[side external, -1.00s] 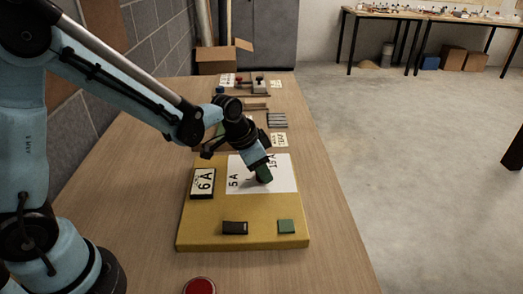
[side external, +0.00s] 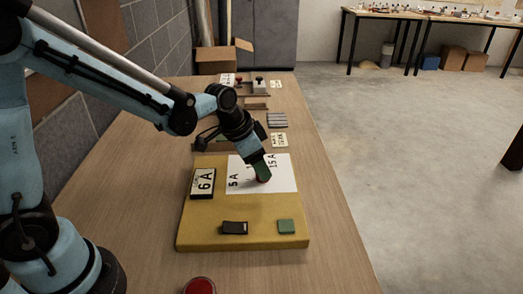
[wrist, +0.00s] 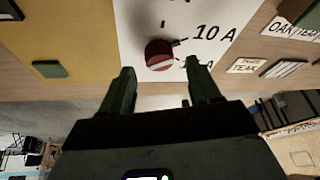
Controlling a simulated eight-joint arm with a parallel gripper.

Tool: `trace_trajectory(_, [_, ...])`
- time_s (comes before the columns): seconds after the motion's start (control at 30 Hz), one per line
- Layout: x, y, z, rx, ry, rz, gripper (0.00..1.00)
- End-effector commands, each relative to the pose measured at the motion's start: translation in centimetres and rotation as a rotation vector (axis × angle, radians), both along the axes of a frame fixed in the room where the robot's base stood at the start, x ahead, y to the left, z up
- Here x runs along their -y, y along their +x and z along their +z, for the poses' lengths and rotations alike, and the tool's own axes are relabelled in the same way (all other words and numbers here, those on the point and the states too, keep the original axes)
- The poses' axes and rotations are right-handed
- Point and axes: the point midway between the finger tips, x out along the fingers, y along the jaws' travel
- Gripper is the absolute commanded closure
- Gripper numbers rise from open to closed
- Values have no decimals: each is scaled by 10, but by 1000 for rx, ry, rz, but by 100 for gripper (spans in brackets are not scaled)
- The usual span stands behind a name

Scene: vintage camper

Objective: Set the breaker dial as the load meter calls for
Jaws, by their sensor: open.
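The yellow board (side external: 190,225) lies on the bench and carries a white dial plate (side external: 285,182) marked 5 A and 15 A. The wrist view also shows a 10 A mark (wrist: 215,33) on this plate. The round red breaker dial (wrist: 160,55) has a white line across it; which mark it points to I cannot tell. In the side view the dial (side external: 263,181) is mostly hidden behind my fingers. The load meter (side external: 203,183), a dark-framed white display, reads 6 A. My gripper (wrist: 160,88) is open, its fingers close to the dial but not around it.
A black switch-like block (side external: 235,228) and a green square block (side external: 286,226) sit on the board's near part. A red round button (side external: 200,286) is at the near bench edge. Beyond the board are small cards (side external: 278,140), grey slats (side external: 277,120) and other fixtures.

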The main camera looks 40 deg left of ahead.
Motion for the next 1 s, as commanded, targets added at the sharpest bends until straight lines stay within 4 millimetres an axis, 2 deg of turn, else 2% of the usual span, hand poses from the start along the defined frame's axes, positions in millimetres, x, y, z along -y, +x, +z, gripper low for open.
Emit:
trace_trajectory(0.4, [-8,-23,58,0,0,0,38])
trace_trajectory(0.6, [-11,-31,78,0,0,1,38])
trace_trajectory(0.8, [-12,-34,87,0,1,0,38])
trace_trajectory(1.0, [-12,-35,88,0,1,0,38])
